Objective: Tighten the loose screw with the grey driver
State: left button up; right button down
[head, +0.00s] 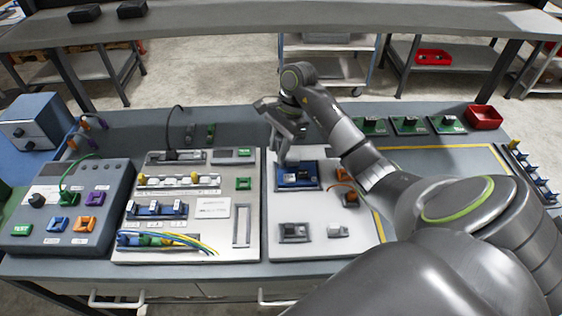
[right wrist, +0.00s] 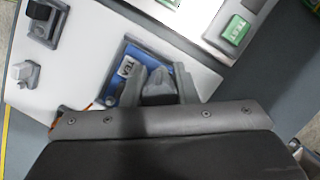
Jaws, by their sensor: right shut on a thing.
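My right gripper (head: 283,157) reaches down from the right over the blue block (head: 297,175) on the white panel (head: 285,211). In the right wrist view its fingers (right wrist: 159,84) stand on both sides of a dark grey, tapered thing, which looks like the grey driver (right wrist: 158,88), and are shut on it. Whether the driver touches the block is unclear. The loose screw cannot be made out; the gripper and driver cover part of the block. My left gripper is not in view.
A light panel with switches and yellow and blue wires (head: 180,246) lies left of the white panel. A grey control box (head: 68,205) stands further left. Grey fixtures (head: 294,232) sit near the front. A red bin (head: 484,117) and green boards (head: 408,126) stand at the back right.

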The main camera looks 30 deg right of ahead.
jog(key=shift+n+p, duration=0.7)
jog(key=shift+p, duration=0.05)
jog(key=shift+f+n+g+p, duration=0.3)
jog(key=shift+n+g+p, duration=0.2)
jog(key=shift+n+p, duration=0.35)
jog(key=shift+f, duration=0.2)
jog(key=shift+f+b, duration=0.45)
jog(key=shift+b, duration=0.25)
